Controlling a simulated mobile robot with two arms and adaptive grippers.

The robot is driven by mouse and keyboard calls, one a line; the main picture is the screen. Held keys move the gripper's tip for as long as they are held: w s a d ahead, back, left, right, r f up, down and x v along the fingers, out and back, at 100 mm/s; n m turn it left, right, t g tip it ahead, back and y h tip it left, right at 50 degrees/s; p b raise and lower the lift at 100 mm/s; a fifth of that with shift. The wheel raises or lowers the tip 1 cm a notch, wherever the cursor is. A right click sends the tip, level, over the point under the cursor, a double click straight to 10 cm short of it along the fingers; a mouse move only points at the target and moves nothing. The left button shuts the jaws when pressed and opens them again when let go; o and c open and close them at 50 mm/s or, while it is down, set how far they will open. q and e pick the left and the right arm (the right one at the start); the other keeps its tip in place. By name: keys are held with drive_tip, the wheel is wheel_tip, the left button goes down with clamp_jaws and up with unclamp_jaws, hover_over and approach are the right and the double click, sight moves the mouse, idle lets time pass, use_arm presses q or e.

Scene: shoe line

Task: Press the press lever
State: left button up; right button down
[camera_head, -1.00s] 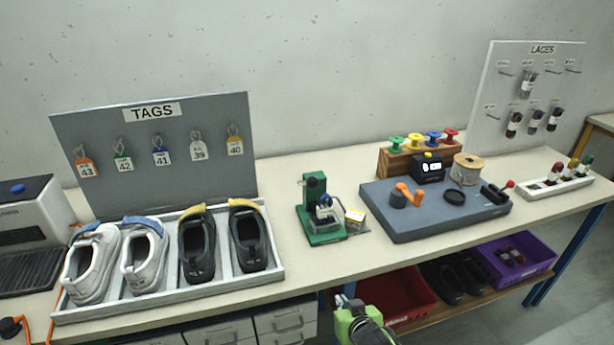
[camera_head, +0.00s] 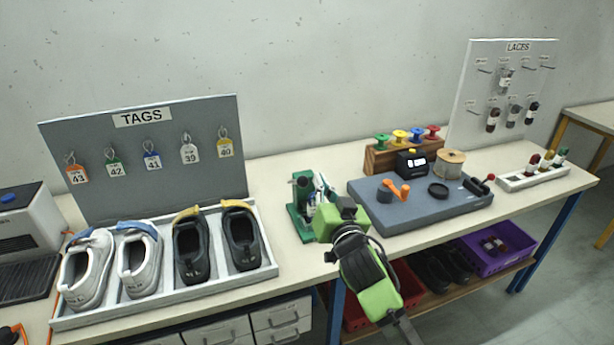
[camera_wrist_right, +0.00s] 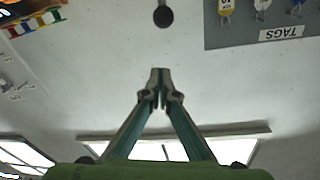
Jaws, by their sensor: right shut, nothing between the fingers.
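The green press (camera_head: 296,222) stands on the bench between the shoe tray and the grey mat. Its dark upper part (camera_head: 301,180) shows left of my right gripper (camera_head: 321,180). My gripper's body covers the press's right side and the small packet beside it. The right gripper is shut and empty, with its fingers up close to the press in the head view. In the right wrist view the closed fingertips (camera_wrist_right: 160,72) point at a dark round knob on a stem (camera_wrist_right: 163,17), apart from it. I cannot tell surely whether this is the press lever. My left gripper is not in view.
A tray (camera_head: 165,308) with white and black shoes and the TAGS board (camera_head: 75,130) stand to the left. The grey mat (camera_head: 420,212) with an orange-handled tool, a spool rack (camera_head: 375,160) behind it and the LACES board (camera_head: 465,85) are to the right.

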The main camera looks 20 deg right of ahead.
drive_tip(key=w, duration=0.1)
drive_tip(key=p, duration=0.3)
hover_over(307, 183)
wheel_tip(307, 183, down, 2)
drive_tip(key=shift+f, duration=0.25)
drive_tip(key=shift+s+a+f, duration=0.1)
drive_tip(key=shift+s+f, duration=0.1)
drive_tip(key=shift+f, duration=0.25)
